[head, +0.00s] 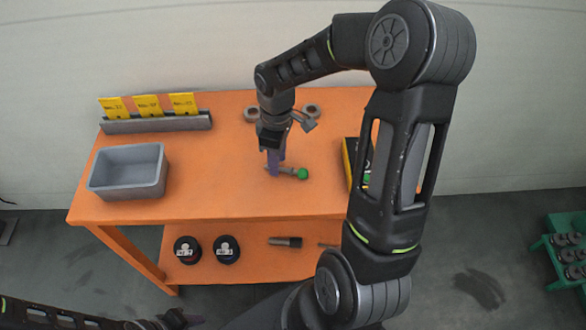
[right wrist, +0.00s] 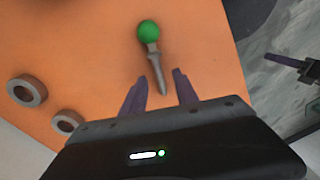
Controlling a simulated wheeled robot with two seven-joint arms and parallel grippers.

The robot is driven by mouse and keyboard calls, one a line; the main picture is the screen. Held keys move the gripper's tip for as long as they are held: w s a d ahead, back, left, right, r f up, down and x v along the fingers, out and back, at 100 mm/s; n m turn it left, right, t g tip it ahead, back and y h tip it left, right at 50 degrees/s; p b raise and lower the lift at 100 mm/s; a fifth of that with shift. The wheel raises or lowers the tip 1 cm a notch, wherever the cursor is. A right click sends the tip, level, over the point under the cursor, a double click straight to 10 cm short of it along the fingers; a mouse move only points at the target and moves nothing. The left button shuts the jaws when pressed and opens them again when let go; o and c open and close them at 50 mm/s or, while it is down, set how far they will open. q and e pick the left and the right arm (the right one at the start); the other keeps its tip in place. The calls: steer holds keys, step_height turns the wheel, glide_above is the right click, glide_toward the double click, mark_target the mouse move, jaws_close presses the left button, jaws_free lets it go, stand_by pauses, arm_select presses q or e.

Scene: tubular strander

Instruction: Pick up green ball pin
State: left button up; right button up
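The green ball pin (head: 290,173) has a green ball at one end and a grey tapered shaft. It lies on the orange table (head: 230,195), with its ball to the right in the head view. In the right wrist view, the pin (right wrist: 154,62) points its ball away from me. My right gripper (head: 274,165) is pointed down over the shaft end. Its purple fingers (right wrist: 160,90) are apart, with the narrow shaft end between them and no visible contact. Part of my left arm shows at the bottom left of the head view; its fingers are not clear.
A grey bin (head: 128,186) and a holder with yellow cards (head: 157,124) stand at the left. Grey rings (right wrist: 27,90) lie behind the gripper. A black and yellow box (head: 353,160) is at the right, partly behind my arm. The lower shelf (head: 250,260) holds several parts.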

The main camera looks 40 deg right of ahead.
steer(key=shift+f, duration=0.55)
steer(key=shift+c, duration=0.5)
jaws_close()
stand_by(0.9)
